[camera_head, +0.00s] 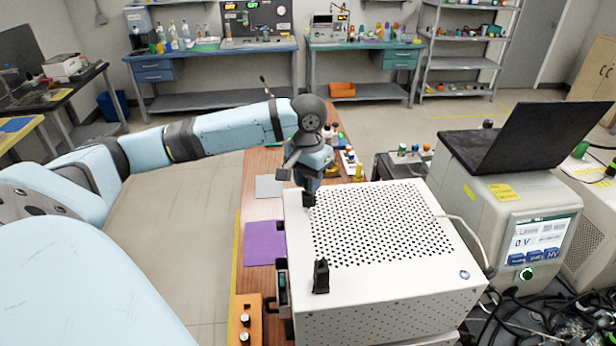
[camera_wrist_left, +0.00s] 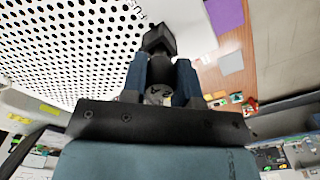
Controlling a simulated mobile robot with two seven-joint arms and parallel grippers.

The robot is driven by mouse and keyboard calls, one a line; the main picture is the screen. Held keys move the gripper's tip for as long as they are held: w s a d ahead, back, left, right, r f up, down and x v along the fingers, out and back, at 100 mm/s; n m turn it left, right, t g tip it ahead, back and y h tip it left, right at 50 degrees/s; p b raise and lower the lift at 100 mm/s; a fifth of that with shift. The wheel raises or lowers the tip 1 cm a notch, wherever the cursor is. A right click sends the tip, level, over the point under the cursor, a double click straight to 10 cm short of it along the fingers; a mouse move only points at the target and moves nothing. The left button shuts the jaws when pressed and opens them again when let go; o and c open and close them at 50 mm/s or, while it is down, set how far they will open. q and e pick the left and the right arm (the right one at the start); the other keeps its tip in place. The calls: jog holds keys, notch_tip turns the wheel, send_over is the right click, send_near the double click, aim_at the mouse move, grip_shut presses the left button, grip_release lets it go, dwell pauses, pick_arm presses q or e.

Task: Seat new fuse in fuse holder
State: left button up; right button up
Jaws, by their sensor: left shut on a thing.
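My left gripper (camera_head: 308,190) points down at the left edge of a white perforated box (camera_head: 440,255). It is shut on a small black piece (camera_head: 309,200) at its fingertips. The left wrist view shows this black piece (camera_wrist_left: 160,40) in front of the blue fingers (camera_wrist_left: 160,75). I cannot make out a fuse body between them. A similar black upright part (camera_head: 321,277) stands on the box top nearer to me. An orange block (camera_head: 256,322) at the lower left holds small black pieces with silver tops. My right gripper is out of view.
A purple mat (camera_head: 265,243) and a grey sheet (camera_head: 269,186) lie on the wooden bench left of the box. A grey unit (camera_head: 500,205) with a laptop (camera_head: 525,137) stands to the right. Loose cables (camera_head: 560,315) crowd the lower right.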

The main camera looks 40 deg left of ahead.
pick_arm(q)
jog(key=shift+f, duration=0.9)
jog(key=o, duration=1)
notch_tip(320, 180, up, 13)
jog(key=shift+d+f+b, duration=0.1)
jog(key=shift+f+b, duration=0.05)
jog(key=shift+b, duration=0.6)
jog(key=shift+r, duration=0.55)
